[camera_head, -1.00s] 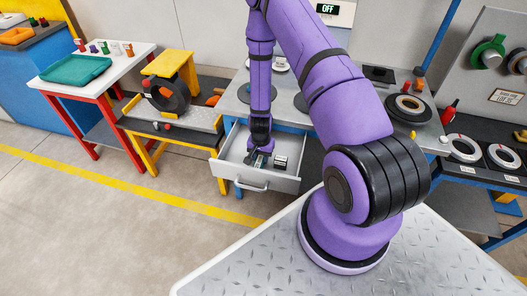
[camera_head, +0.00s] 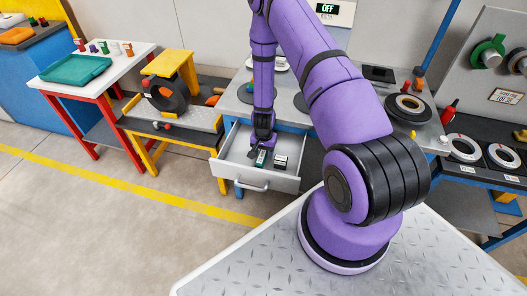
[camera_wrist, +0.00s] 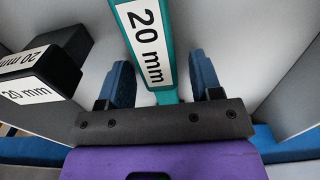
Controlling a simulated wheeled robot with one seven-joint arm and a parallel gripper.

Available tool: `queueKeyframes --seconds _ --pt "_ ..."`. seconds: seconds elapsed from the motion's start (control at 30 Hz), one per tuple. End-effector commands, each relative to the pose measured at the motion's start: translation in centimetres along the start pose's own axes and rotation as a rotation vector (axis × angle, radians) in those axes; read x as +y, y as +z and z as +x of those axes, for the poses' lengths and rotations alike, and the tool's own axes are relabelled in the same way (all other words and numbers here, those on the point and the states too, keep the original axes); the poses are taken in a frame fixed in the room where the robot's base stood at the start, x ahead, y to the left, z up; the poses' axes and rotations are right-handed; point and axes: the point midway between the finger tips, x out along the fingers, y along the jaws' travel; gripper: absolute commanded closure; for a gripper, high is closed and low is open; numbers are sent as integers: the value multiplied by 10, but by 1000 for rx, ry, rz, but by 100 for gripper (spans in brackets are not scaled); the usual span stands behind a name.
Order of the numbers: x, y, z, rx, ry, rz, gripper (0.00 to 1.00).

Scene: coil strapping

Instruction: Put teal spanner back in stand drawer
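The teal spanner (camera_head: 261,158), with a white "20 mm" label, lies inside the open grey stand drawer (camera_head: 286,184). In the wrist view the spanner (camera_wrist: 150,45) runs between my two blue fingers. My gripper (camera_head: 262,146) is above the drawer, pointing down. In the wrist view my gripper (camera_wrist: 164,82) is open, with a gap between each finger and the spanner. The spanner's far end is out of the wrist view.
A black block (camera_head: 281,161) with white "20 mm" labels lies in the drawer to the right of the spanner. It also shows in the wrist view (camera_wrist: 58,58) at left. The drawer walls stand close around my gripper.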

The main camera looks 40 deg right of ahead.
Motion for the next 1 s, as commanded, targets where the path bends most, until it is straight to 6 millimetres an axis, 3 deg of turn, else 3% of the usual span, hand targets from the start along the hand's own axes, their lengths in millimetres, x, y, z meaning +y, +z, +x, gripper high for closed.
queueKeyframes --seconds 0.2,0.37,0.8,1.0 --pt "0 0 -2 1 0 0 41" --pt "-1 -1 -14 3 -1 0 41" --pt "-1 -1 -90 3 -1 -1 41" --pt "0 0 -113 2 0 0 41"
